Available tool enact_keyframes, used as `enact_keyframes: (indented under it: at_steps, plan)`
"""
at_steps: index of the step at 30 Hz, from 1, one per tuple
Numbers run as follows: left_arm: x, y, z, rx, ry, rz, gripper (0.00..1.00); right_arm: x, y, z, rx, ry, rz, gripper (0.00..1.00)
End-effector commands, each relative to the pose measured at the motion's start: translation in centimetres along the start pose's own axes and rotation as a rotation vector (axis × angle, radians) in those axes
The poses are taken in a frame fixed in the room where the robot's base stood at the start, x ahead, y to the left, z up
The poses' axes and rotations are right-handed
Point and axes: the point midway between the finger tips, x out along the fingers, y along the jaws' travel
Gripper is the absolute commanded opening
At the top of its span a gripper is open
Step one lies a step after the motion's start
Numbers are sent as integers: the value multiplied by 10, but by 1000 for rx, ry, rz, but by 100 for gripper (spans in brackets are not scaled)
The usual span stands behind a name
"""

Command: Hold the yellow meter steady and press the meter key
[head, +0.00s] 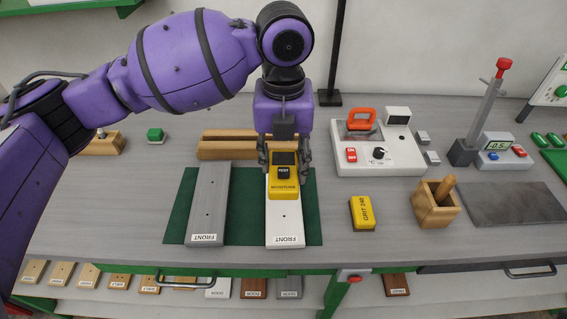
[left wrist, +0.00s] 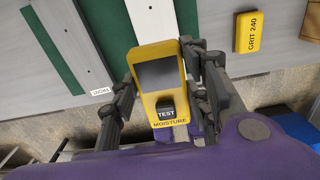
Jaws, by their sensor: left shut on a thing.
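The yellow moisture meter (head: 284,189) has a dark screen and a black key marked TEST (head: 284,171). In the head view it lies over the white board (head: 285,225). My left gripper (head: 284,165) reaches down from above with its fingers on either side of the meter, shut on it. In the left wrist view the meter (left wrist: 155,70) sits between the two fingers, its screen blank and its TEST key (left wrist: 166,110) uncovered. Whether the meter touches the board is unclear. My right gripper is not in view.
A grey board (head: 209,205) lies left of the white one on a green mat (head: 178,212). A yellow GRIT 240 block (head: 362,213), a wooden box (head: 434,214) and a white device with an orange handle (head: 385,158) stand to the right. Wooden blocks (head: 225,146) lie behind.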

Motion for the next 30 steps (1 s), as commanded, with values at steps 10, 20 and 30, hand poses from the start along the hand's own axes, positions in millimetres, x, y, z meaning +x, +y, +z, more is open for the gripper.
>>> enact_keyframes:
  at_steps: [10, 20, 30]
  plan:
    - [0, 0, 18, 0, -1, -1, 7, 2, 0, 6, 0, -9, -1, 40]
    - [0, 0, 34, -1, 0, -1, 7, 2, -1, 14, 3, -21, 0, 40]
    - [-1, 0, 43, 1, -1, -1, 7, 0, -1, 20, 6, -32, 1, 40]
